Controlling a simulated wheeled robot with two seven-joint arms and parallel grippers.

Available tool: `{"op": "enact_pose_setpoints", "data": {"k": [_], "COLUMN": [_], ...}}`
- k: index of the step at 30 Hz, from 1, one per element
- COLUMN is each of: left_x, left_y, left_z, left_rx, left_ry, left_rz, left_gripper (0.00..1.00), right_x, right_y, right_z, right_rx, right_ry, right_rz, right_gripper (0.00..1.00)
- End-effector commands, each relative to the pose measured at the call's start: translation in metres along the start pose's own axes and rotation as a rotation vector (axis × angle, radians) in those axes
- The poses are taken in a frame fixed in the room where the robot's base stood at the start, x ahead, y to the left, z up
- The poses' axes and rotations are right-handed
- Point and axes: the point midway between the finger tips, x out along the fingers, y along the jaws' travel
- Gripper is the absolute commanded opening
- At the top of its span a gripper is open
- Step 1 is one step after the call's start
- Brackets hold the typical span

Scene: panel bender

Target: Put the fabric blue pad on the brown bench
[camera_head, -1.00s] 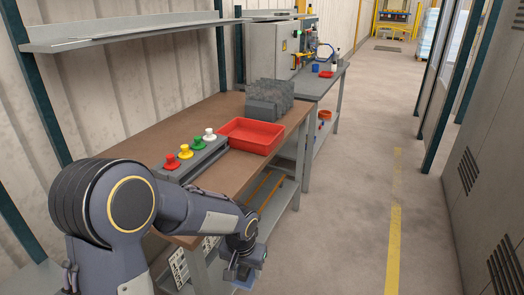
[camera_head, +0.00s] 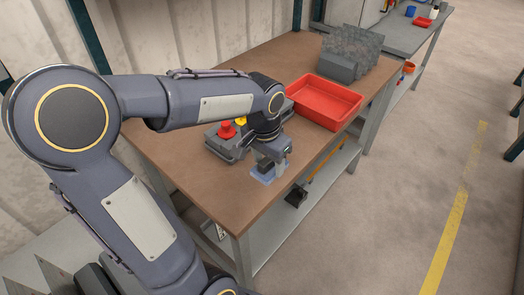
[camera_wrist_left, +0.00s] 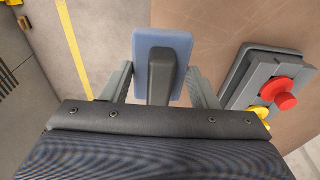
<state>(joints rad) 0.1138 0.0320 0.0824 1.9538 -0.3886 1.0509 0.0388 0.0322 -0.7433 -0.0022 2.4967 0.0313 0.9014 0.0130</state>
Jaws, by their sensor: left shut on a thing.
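The brown bench (camera_head: 200,185) stands in the middle of the head view, its top partly hidden by my left arm. My left gripper (camera_head: 270,167) is over the front part of the bench top, pointing down. It is shut on the blue pad (camera_head: 262,180), which is a flat light-blue block with a dark grip on it. In the left wrist view the blue pad (camera_wrist_left: 178,45) shows between the fingers, over the bench's edge region. I cannot tell whether the pad touches the bench top. My right gripper is not in view.
A grey button box with a red button (camera_head: 227,129) stands close behind the gripper. A red tray (camera_head: 325,101) and a grey block (camera_head: 350,55) stand farther back on the bench. A lower shelf (camera_head: 270,238) is below. The near bench top is clear.

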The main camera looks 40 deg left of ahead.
Motion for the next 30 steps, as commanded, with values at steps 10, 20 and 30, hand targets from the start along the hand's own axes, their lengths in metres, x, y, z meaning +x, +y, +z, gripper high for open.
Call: {"op": "enact_pose_setpoints", "data": {"k": [10,20,30], "left_x": [0.054,0.086,0.104], "left_y": [-0.057,-0.071,-0.071], "left_z": [-0.011,-0.013,-0.011], "left_rx": [-0.003,0.002,0.001], "left_ry": [-0.004,-0.005,0.001], "left_rz": [0.000,0.001,-0.001], "left_gripper": [0.33,0.33,0.33], "right_x": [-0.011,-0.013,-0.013], "right_y": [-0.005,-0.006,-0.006], "right_z": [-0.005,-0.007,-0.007], "right_rx": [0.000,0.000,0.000], "right_ry": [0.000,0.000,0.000], "right_rz": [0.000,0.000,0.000], "right_gripper": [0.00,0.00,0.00]}}
